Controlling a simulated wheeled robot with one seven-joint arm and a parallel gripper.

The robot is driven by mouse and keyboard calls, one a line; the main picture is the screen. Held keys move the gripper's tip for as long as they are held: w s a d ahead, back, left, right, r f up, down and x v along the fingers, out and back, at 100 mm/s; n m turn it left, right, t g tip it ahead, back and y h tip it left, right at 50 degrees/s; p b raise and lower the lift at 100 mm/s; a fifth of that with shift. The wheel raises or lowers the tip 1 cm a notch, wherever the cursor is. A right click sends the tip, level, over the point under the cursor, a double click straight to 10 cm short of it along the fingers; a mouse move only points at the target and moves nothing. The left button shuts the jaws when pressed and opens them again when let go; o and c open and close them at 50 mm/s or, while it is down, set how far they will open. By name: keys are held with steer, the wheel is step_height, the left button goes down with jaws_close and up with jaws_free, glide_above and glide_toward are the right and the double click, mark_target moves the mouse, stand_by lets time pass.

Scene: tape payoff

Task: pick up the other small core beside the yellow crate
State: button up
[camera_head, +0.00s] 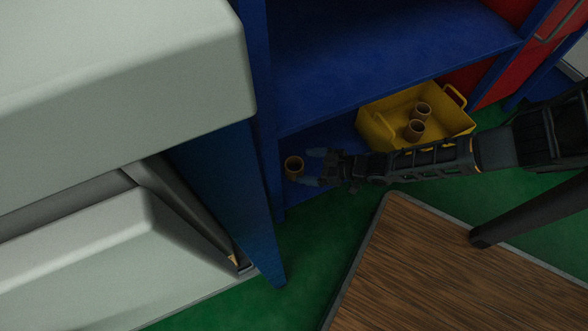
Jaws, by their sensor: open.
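A small brown core (293,167) stands upright on the lower blue shelf, left of the yellow crate (376,131) and near the shelf's left side panel. My gripper (311,167) reaches in from the right, just right of this core. Its two fingers are apart and point at the core; I cannot tell whether their tips touch it. The yellow crate is farther right on the same shelf, with its front partly hidden by my arm. Two similar brown cores, one farther back (422,110) and one nearer (414,130), stand inside the crate.
The blue upper shelf (380,50) hangs over the lower shelf. A blue side panel (225,185) closes the left. A large pale grey machine (100,75) fills the left. A wood-topped surface (430,265) lies in front, with green floor (320,240) between.

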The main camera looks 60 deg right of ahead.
mark_target(287, 165)
steer(key=shift+b+x, duration=0.6)
steer(key=shift+x, duration=1.35)
steer(key=shift+c, duration=0.3)
steer(key=c, duration=1.1)
